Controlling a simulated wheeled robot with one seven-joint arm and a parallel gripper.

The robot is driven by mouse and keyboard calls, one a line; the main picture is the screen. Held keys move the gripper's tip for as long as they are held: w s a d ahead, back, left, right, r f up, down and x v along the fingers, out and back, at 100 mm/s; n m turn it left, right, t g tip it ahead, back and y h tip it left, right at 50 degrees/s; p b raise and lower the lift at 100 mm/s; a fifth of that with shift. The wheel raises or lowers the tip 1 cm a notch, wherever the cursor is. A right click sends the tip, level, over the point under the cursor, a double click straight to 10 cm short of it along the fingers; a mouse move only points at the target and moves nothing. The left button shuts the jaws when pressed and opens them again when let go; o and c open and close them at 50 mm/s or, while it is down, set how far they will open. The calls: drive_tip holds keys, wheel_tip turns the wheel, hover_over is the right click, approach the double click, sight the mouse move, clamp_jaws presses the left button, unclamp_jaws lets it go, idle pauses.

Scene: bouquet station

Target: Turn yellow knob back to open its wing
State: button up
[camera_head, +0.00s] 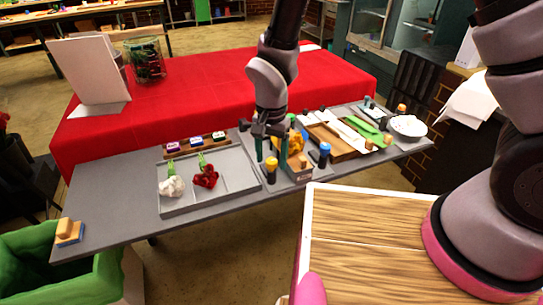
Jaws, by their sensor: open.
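The yellow knob (271,163) tops a dark post at the front left of a small fixture on the grey table. A blue knob (325,149) tops a similar post at the fixture's right. A yellow-orange flower-like thing (294,141) is in the middle of the fixture, partly hidden by my arm. My gripper (264,150) points down just above and behind the yellow knob, with its fingers apart. I cannot tell from this view whether it touches the knob. The wing positions are too small to make out.
A grey tray (226,196) to the left holds a white flower (172,187) and a red flower (206,177). To the right are a wooden board (341,149), a green cloth-like thing (367,131) and a white bowl (408,127). A wooden block (69,230) lies at the table's left end.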

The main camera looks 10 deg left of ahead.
clamp_jaws()
drive_tip(key=n, duration=0.4)
drive_tip(key=shift+n, duration=0.4)
drive_tip(key=n, duration=0.4)
drive_tip(key=shift+n, duration=0.3)
drive_tip(key=n, duration=0.4)
drive_tip(key=shift+n, duration=2.4)
